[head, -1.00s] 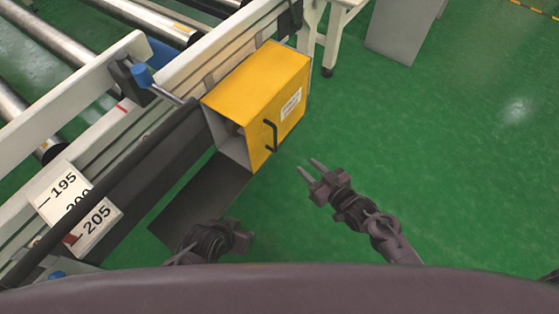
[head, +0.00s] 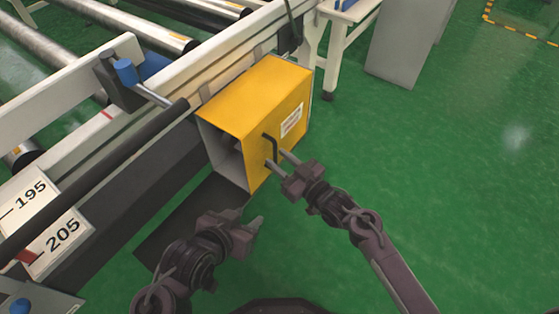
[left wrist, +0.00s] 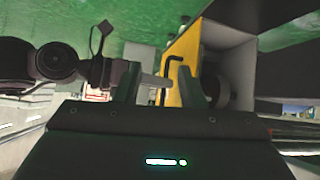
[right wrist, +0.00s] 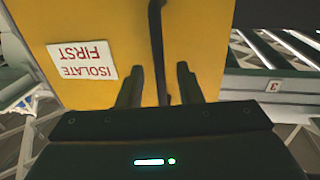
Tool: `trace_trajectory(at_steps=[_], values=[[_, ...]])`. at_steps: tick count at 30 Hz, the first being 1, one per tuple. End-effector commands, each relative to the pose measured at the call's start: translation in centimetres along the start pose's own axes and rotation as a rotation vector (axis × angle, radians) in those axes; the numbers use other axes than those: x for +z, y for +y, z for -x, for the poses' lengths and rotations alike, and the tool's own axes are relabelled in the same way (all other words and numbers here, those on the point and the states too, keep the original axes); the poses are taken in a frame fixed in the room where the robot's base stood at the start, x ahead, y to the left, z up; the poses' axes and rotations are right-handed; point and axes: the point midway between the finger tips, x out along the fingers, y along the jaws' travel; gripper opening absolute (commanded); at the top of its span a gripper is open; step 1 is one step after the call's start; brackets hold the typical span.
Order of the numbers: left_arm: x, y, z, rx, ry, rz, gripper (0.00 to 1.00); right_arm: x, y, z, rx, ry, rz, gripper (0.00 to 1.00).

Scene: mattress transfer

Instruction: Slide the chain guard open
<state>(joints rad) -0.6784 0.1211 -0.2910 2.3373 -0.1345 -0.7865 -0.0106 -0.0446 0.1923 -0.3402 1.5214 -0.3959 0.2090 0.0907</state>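The chain guard (head: 262,95) is a yellow box on the side of the conveyor frame, with an open end facing the lower left. Its black bar handle (head: 270,147) is on the front face. My right gripper (head: 277,158) is at the handle. In the right wrist view the handle (right wrist: 157,45) runs between the two spread fingers (right wrist: 160,85), apart from both as far as I can see. My left gripper (head: 256,224) is lower, below the guard's open end, and is empty. In the left wrist view its fingers (left wrist: 158,88) are apart, with the guard (left wrist: 182,60) beyond them.
The guard carries a white label (right wrist: 82,60) reading "ISOLATE FIRST". A dark rail (head: 100,175) and a scale plate (head: 42,225) marked 195 and 205 are at left. A grey cabinet (head: 405,40) stands at the back. Green floor on the right is clear.

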Motion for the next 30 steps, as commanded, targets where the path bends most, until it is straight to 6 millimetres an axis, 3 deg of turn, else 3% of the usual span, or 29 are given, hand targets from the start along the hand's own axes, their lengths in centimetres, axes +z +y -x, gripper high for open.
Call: trace_trajectory(at_steps=[12, 20, 30], values=[[-1.21, -0.1, 0.0, -0.003, 0.052, -0.001, 0.36, 0.01, -0.01, -0.59, 0.0, -0.001, 0.0, 0.33], [-1.18, -0.11, 0.0, -0.003, 0.051, -0.001, 0.36, 0.03, -0.01, -0.57, 0.0, -0.001, 0.0, 0.01], [-1.16, -0.11, 0.0, -0.003, 0.05, -0.001, 0.36, 0.03, -0.01, -0.56, 0.0, -0.001, 0.0, 0.0]])
